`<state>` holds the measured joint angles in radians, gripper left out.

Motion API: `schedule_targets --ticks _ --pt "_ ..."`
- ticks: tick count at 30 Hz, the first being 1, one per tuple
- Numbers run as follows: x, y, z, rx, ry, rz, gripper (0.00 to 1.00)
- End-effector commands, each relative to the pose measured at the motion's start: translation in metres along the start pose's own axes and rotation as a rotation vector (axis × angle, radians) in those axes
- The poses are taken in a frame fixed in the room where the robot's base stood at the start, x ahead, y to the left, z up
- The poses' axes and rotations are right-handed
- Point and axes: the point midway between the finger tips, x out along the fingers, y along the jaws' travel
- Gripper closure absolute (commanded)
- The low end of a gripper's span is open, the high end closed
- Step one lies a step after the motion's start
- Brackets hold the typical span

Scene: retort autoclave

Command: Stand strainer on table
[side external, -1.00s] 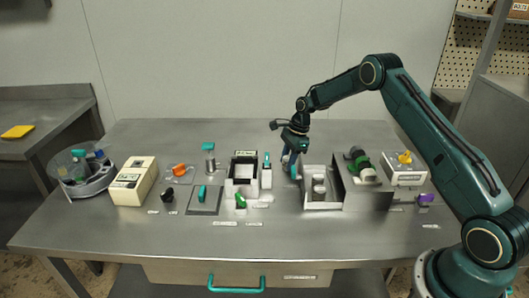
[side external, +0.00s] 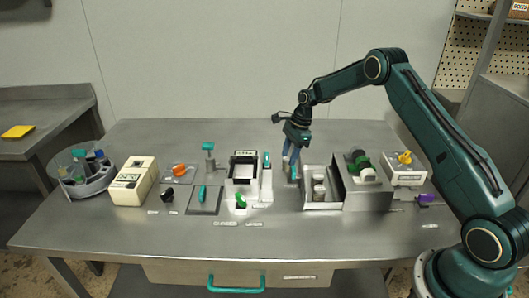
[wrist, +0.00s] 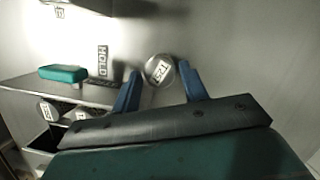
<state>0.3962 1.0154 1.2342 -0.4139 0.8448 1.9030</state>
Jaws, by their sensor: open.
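My gripper (side external: 291,160) has blue fingers and points down at the back of the table, just left of a white tray. In the wrist view my gripper (wrist: 160,68) is open. A pale round-topped piece with a printed label (wrist: 153,76) shows between and beyond the fingertips, with a gap on each side. I cannot tell whether this piece is the strainer, and no other thing is clearly recognisable as one. A teal block (wrist: 63,73) lies left of the fingers, near a dark "HOLD" label (wrist: 102,60).
A white box holder (side external: 243,187) is to the left. The steel table's front strip (side external: 200,245) is clear.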

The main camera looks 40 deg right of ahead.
Motion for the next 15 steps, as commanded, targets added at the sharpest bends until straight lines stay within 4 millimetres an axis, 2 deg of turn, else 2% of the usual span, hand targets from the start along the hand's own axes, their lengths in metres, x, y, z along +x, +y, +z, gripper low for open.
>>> schedule_targets --ticks 9,15 --pt "-0.053 -0.001 -0.001 0.001 0.000 -0.003 0.56" --pt "-0.080 0.000 -0.001 0.001 0.000 -0.002 0.56"
